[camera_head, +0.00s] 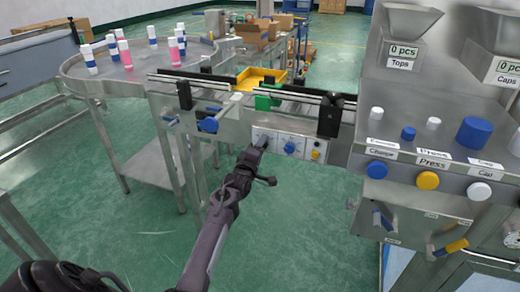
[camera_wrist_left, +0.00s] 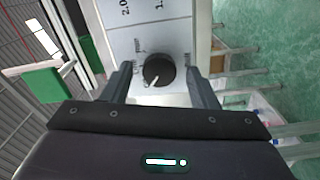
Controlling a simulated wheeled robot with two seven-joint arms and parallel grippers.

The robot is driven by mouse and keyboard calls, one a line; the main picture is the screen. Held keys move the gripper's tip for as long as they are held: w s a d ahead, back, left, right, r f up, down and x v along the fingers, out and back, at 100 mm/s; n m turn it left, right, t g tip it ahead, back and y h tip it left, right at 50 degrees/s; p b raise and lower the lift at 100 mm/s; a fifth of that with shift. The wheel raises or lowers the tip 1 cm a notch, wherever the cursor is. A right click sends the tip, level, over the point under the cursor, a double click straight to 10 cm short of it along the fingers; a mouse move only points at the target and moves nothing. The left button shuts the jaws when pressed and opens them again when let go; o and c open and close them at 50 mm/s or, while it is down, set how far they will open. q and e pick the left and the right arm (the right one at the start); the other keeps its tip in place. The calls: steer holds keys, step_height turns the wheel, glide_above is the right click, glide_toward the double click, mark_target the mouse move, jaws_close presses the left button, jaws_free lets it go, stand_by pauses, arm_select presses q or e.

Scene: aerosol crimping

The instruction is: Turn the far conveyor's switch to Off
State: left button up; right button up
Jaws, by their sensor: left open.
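A black rotary switch (camera_wrist_left: 158,70) with a white pointer mark sits on a pale panel in the left wrist view. Its pointer slants to the lower left of that picture; the small labels around it are too blurred to read surely. My left gripper (camera_wrist_left: 159,84) is open, with one finger on each side of the switch; I cannot tell whether they touch it. In the head view my left gripper (camera_head: 260,138) reaches the left end of the conveyor's control panel (camera_head: 304,142) and hides the switch there. My right gripper is not in view.
A blue knob (camera_head: 289,148) sits on the same panel, just right of my left gripper. The conveyor rail (camera_head: 215,82) runs above it. A round table (camera_head: 104,68) with several cans stands left. The crimping machine (camera_head: 440,150) with buttons stands close on the right.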

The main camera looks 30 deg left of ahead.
arm_select(q)
steer(key=v, duration=0.7)
steer(key=shift+s, duration=0.4)
steer(key=shift+d, duration=0.1)
